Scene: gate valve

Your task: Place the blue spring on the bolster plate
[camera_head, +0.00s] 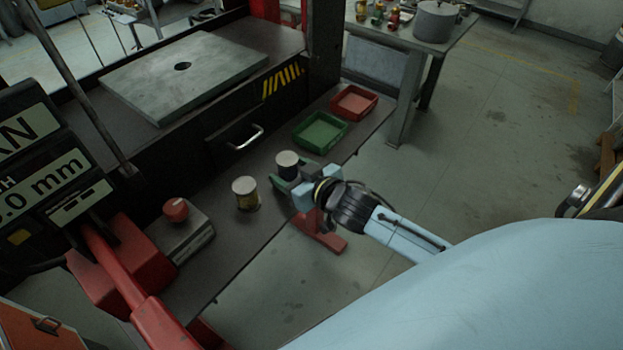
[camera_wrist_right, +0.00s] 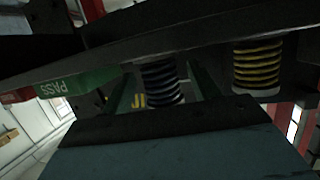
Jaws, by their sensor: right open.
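The blue spring (camera_head: 287,166), dark with a pale grey top, stands upright on the dark ledge of the press. In the right wrist view the blue spring (camera_wrist_right: 161,82) shows dark coils between my two fingers. My right gripper (camera_head: 291,180) is open at the spring, with one finger to each side; contact cannot be told. The bolster plate (camera_head: 185,75) is a thick grey slab with a round centre hole, up and left of the gripper. Nothing stands on its visible top. My left gripper is not in view.
A yellow spring (camera_head: 245,194) stands close by on the ledge, left of the gripper. A green tray (camera_head: 320,131) and a red tray (camera_head: 354,102) lie farther along. A drawer handle (camera_head: 246,138) juts out below the plate. A red button box (camera_head: 180,228) is at left.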

